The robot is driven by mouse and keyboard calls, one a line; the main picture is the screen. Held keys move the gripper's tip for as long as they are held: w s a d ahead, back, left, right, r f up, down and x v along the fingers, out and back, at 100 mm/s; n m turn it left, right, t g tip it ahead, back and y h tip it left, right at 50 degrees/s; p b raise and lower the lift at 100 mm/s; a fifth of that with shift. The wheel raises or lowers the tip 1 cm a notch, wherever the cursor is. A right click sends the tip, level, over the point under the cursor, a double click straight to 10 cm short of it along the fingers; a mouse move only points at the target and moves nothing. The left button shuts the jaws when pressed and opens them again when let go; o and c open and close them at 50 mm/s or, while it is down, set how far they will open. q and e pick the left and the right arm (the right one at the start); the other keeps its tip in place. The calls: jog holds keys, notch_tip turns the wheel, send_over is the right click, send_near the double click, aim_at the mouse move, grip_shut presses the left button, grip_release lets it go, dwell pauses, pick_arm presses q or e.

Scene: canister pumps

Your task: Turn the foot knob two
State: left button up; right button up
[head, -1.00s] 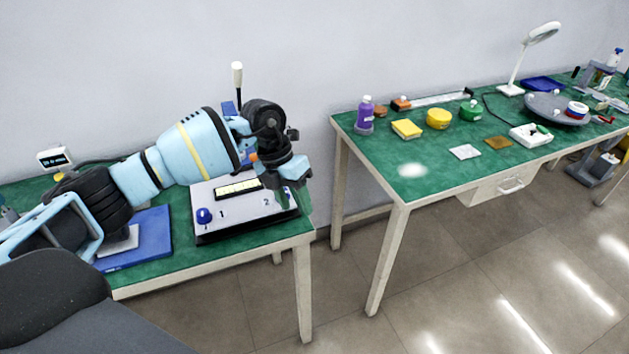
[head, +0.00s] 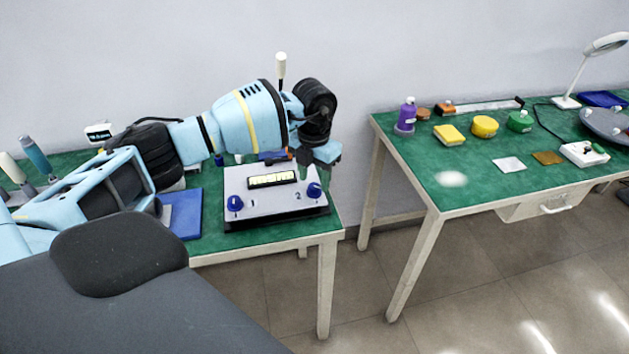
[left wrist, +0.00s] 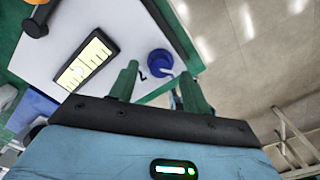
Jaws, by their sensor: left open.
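A white panel box (head: 275,204) with a lit display stands on the left green table. It carries two blue knobs with printed numbers. Knob one (head: 236,203) is at its left, and knob two (head: 314,189) is at its right, next to the printed 2. My left gripper (head: 315,171), with green fingers, is open and empty just above and behind knob two. In the left wrist view, knob two (left wrist: 160,62) shows beyond the fingers, in line with the gap between them. I cannot tell whether a finger touches it. My right gripper is not in view.
A blue mat (head: 187,215) lies left of the box. A white-handled tool (head: 281,66) stands upright behind my arm. A floor gap separates this table from the right green table (head: 440,165), which holds a purple bottle (head: 406,116), a yellow tub (head: 484,126) and a lamp (head: 592,60).

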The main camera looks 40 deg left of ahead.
pick_arm(q)
jog(key=shift+f, duration=0.95)
jog(key=c, duration=1)
jog(key=shift+m, duration=0.3)
jog(key=m, duration=0.2)
jog(key=shift+m, duration=2.5)
